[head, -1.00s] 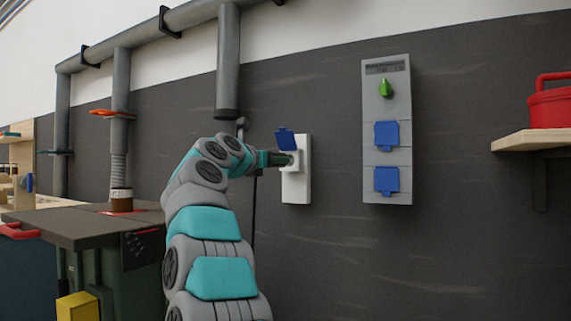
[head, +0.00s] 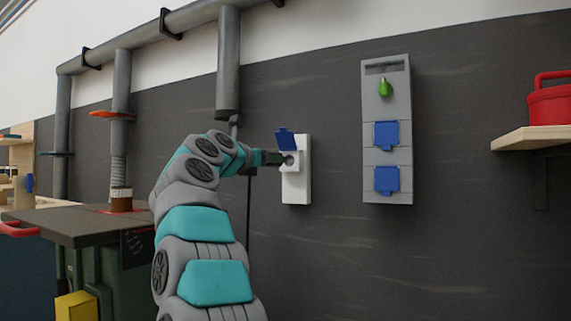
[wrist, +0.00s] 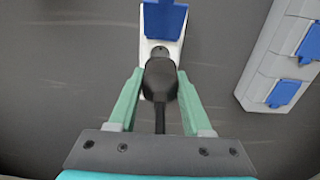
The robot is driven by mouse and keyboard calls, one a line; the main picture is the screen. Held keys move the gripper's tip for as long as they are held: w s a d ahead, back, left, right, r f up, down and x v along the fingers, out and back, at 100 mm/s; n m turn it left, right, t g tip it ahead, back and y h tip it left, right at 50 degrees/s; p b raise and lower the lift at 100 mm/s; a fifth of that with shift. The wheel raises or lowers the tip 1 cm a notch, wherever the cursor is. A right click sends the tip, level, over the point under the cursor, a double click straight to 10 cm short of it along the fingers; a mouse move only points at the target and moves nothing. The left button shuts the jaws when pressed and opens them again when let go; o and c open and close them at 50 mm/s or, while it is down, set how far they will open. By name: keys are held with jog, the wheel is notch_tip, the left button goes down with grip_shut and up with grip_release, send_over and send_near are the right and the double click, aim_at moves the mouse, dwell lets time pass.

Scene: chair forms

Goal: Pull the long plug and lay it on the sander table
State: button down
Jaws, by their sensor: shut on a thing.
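My gripper (wrist: 161,82) is shut on a black plug (wrist: 160,80), with one green finger on each side of it. The plug's black cable runs back toward the wrist. In the head view my gripper (head: 271,158) is just left of the white wall socket (head: 296,185), whose blue flap (head: 286,139) is raised. The socket's round face shows, and the plug looks backed off from it; its pins are hidden. The dark flat top (head: 75,224) of a green machine at left appears to be the sander table.
A grey panel (head: 387,155) with a green knob and two closed blue flaps hangs right of the socket. A shelf (head: 535,138) with a red case is at far right. A grey duct (head: 229,65) ends above my arm. A hose (head: 120,170) stands on the machine top.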

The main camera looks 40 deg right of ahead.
jog(key=shift+b+v, duration=0.7)
jog(key=shift+v, duration=1.2)
jog(key=shift+a, duration=0.1)
